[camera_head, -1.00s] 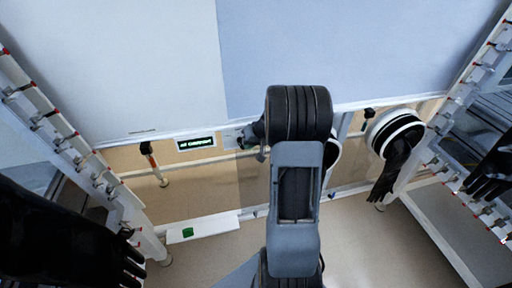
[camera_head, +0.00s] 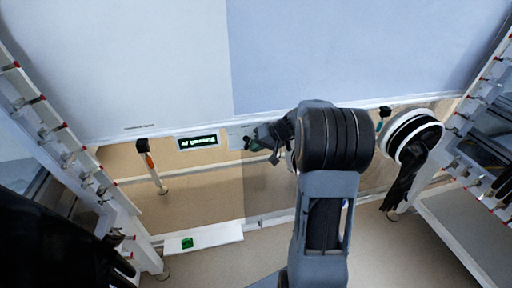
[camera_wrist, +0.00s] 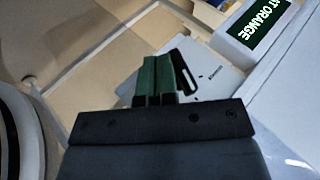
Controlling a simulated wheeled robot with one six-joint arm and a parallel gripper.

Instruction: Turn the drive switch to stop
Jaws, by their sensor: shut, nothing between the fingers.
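A white plate (camera_head: 237,135) is set in the front edge of the box, just right of the display. In the wrist view the plate (camera_wrist: 213,75) carries small dark lettering and a black, elongated switch-like part (camera_wrist: 187,72). I cannot read which position that part points to. My gripper (camera_head: 256,144) is at the right side of the plate in the head view. In the wrist view its green fingers (camera_wrist: 158,78) are shut together and empty, overlapping the plate's left part beside the black part. I cannot tell whether they touch it.
A display (camera_head: 197,142) with green letters sits left of the plate; the wrist view reads "AT ORANGE" in part. A round glove port (camera_head: 413,136) with a black glove is at right. A white ledge (camera_head: 215,238) lies below.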

